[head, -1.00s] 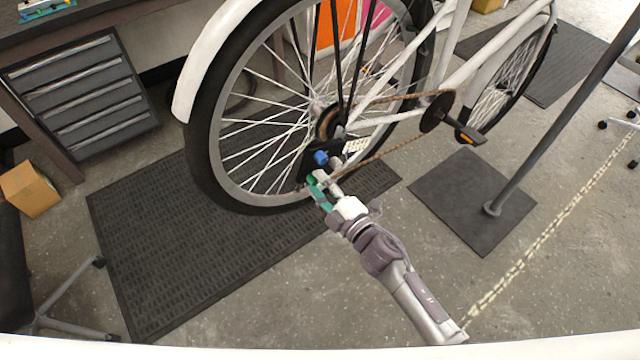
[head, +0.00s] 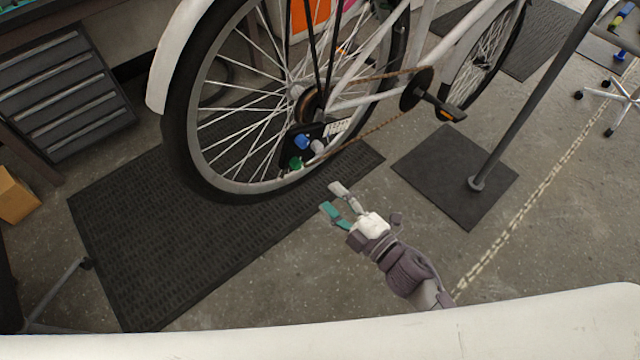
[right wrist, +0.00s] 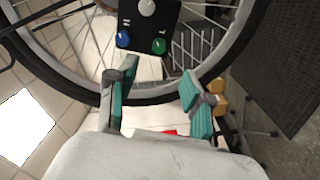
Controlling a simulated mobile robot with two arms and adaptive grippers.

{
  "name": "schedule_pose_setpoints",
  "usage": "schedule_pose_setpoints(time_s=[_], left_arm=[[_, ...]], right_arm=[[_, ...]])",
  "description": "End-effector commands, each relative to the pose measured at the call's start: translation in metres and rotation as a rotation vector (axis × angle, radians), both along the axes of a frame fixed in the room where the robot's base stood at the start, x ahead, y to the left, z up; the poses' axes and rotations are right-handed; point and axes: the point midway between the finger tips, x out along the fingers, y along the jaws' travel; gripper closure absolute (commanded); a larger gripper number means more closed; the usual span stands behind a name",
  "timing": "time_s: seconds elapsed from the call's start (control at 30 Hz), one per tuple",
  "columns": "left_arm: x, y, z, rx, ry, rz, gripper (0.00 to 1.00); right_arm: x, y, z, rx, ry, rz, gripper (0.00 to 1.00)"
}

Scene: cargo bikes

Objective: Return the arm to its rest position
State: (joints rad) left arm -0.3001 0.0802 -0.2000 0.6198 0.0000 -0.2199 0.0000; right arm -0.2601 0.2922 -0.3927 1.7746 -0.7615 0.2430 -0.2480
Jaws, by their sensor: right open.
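My right gripper (head: 337,200) is open and empty in the head view, low and right of the rear wheel's bottom edge. Its teal-padded fingers are spread apart, and they also show in the right wrist view (right wrist: 158,90). Beyond the fingers is a black box (right wrist: 148,28) with a blue knob (right wrist: 123,39), a green knob (right wrist: 158,46) and a grey knob (right wrist: 147,7). In the head view the box (head: 316,135) sits by the rear wheel hub, clear of the fingers. My left gripper is not in view.
The white bike's rear wheel (head: 183,135) stands on a black mat (head: 130,230). A grey pole on a dark base plate (head: 430,185) stands to the right. A drawer cabinet (head: 62,90) and a cardboard box (head: 15,198) are at left. Bare floor lies around my right gripper.

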Motion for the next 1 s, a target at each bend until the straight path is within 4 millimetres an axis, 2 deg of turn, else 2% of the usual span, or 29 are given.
schedule_pose_setpoints(time_s=[0.2,0.77,0.87,0.97,1.0], left_arm=[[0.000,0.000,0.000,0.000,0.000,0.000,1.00],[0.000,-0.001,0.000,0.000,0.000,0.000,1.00],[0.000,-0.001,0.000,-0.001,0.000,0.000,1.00],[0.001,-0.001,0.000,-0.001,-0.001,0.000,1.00],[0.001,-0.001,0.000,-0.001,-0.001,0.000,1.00]], right_arm=[[-0.011,-0.008,0.000,-0.001,-0.001,0.001,0.49],[-0.010,-0.009,-0.003,0.001,0.009,-0.005,0.49],[-0.008,-0.018,-0.027,0.014,0.075,-0.040,0.49],[-0.007,-0.037,-0.076,0.043,0.216,-0.121,0.49],[-0.010,-0.047,-0.102,0.059,0.291,-0.165,0.49]])
